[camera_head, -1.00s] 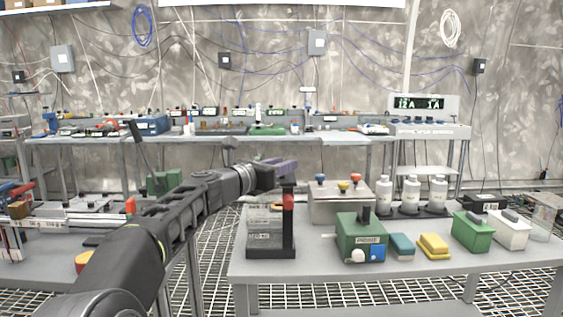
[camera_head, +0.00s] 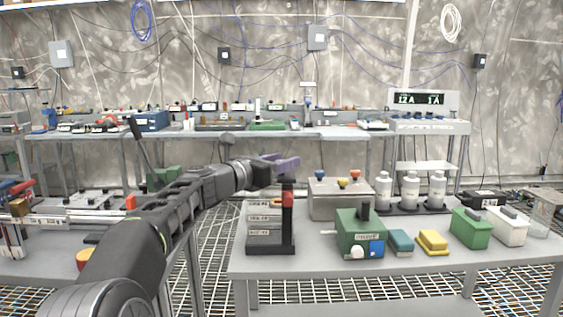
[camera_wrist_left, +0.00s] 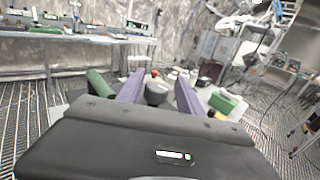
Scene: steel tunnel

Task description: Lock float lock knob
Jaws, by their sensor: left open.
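My left gripper (camera_head: 281,163) is open, with purple fingers, just above a black stand (camera_head: 285,248) on the near right table. The stand has an upright black post with a red part (camera_head: 287,199) near its top. In the left wrist view a dark rounded knob-like piece (camera_wrist_left: 157,92) shows between the two spread fingers (camera_wrist_left: 160,88). I cannot tell whether it is the float lock knob, or whether the fingers touch it. A grey box (camera_head: 325,204) behind the stand carries blue, yellow and red knobs. My right gripper is not in view.
On the same table (camera_head: 310,268) are a green device (camera_head: 352,238), a yellow block (camera_head: 432,241), a green box (camera_head: 470,229) and several white bottles (camera_head: 411,191). A gap with grated floor (camera_head: 215,245) separates it from the left table. A long bench stands behind.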

